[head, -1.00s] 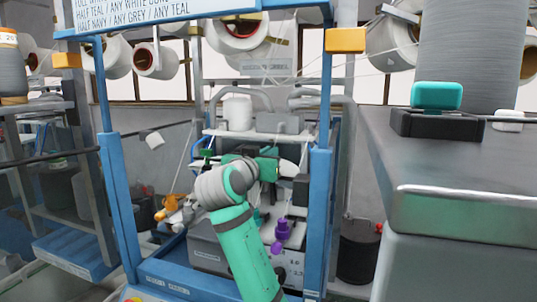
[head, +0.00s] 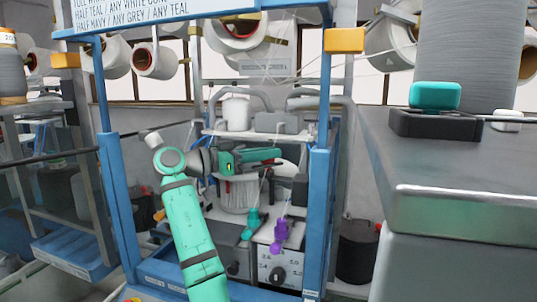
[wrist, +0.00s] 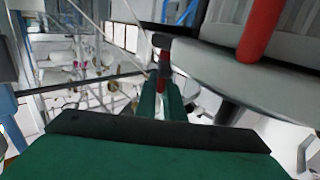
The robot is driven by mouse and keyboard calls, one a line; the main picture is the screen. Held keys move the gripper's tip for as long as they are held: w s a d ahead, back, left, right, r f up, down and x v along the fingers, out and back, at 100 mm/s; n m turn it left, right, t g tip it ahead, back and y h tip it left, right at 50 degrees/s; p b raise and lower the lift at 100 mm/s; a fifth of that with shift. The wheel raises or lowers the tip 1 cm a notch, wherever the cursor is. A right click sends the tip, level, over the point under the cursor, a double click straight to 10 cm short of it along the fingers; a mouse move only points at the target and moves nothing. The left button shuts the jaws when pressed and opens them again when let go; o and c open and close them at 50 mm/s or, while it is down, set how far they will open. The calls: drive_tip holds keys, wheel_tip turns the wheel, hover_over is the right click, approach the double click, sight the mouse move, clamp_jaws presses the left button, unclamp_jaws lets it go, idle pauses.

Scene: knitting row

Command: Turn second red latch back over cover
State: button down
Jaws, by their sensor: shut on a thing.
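In the wrist view my gripper (wrist: 163,88) has its green fingers closed around a small red piece with a dark end, which looks like a red latch (wrist: 163,58). It lies at the edge of a pale grey rounded body that may be the cover (wrist: 225,72). A second red bar (wrist: 262,28) stands across that body to the right, apart from my fingers. In the head view my gripper (head: 278,154) points right inside the blue frame, above a ribbed grey drum (head: 238,193).
Blue uprights (head: 318,200) stand either side of my arm. A grey counter (head: 455,180) fills the right. Yarn cones (head: 158,60) and threads hang behind.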

drive_tip(key=shift+m+g+h, duration=0.6)
drive_tip(key=shift+m+g, duration=0.4)
drive_tip(key=shift+g, duration=0.4)
drive_tip(key=shift+m+g, duration=0.5)
drive_tip(key=shift+g, duration=0.3)
drive_tip(key=c, duration=1.9)
unclamp_jaws()
drive_tip(key=shift+o, duration=0.2)
drive_tip(key=shift+d+n+t, duration=0.1)
drive_tip(key=shift+n+t, duration=0.4)
drive_tip(key=shift+t, duration=0.3)
